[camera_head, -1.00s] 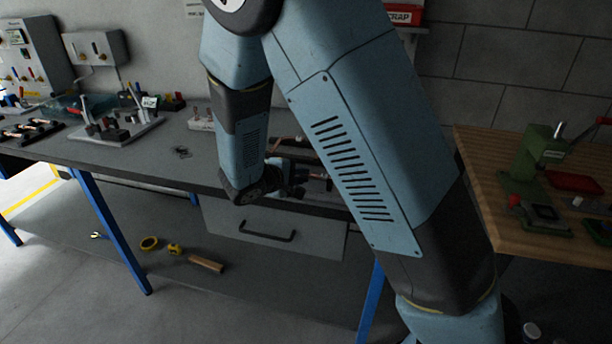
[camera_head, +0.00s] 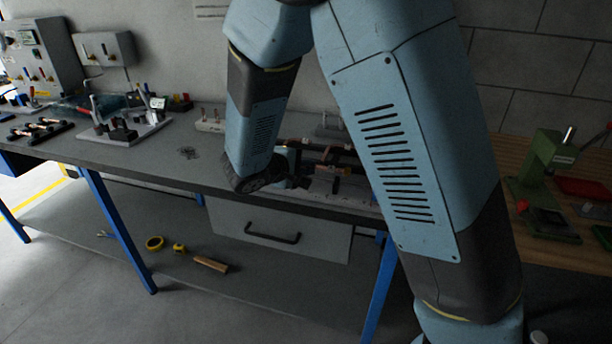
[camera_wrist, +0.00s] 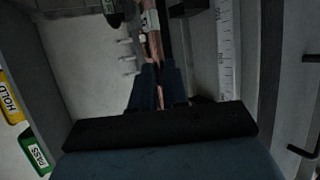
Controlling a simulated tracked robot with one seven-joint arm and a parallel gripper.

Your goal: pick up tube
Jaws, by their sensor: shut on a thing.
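The copper tube (camera_wrist: 156,47) shows in the wrist view, running up the picture from between the dark blue fingers. My gripper (camera_wrist: 160,70) is shut on it, with one finger on each side. In the head view my gripper (camera_head: 300,170) is over the right part of the grey bench, small and dark, beside a rack-like fixture (camera_head: 330,185). My arm covers part of this area, so the tube's far end and any gap below it cannot be told.
The grey bench (camera_head: 120,165) carries a lever fixture (camera_head: 125,130) and a tube rack (camera_head: 38,130) at left. A wooden bench with a green press (camera_head: 540,165) stands at right. The wrist view shows a ruler (camera_wrist: 225,60), a yellow HOLD label (camera_wrist: 10,97) and a green PASS label (camera_wrist: 36,155).

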